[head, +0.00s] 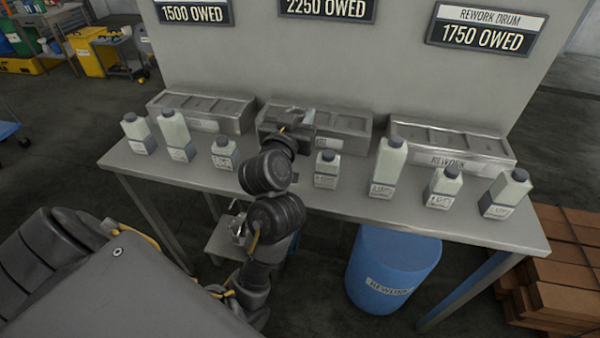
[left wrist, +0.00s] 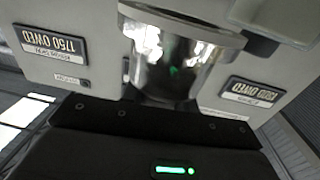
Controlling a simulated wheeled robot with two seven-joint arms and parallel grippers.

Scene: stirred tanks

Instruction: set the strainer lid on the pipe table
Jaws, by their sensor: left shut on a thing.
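My left gripper (head: 290,118) is over the back of the long grey bench, at the middle metal tray, partly hidden by its own wrist. It is shut on a shiny metal round piece (left wrist: 165,75), which fills the upper middle of the left wrist view and has a wide flat rim. I cannot tell whether this piece is the strainer lid; in the head view I cannot make it out. A small low grey table (head: 218,243) stands under the bench, partly behind my arm; I cannot tell whether it is the pipe table. My right gripper is not in view.
The bench (head: 340,199) holds several white bottles with dark caps and metal trays along its back; one is the rework tray (head: 440,145). A blue drum (head: 392,268) stands under it. Brown boxes (head: 565,262) are at right. Signs hang on the panel behind.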

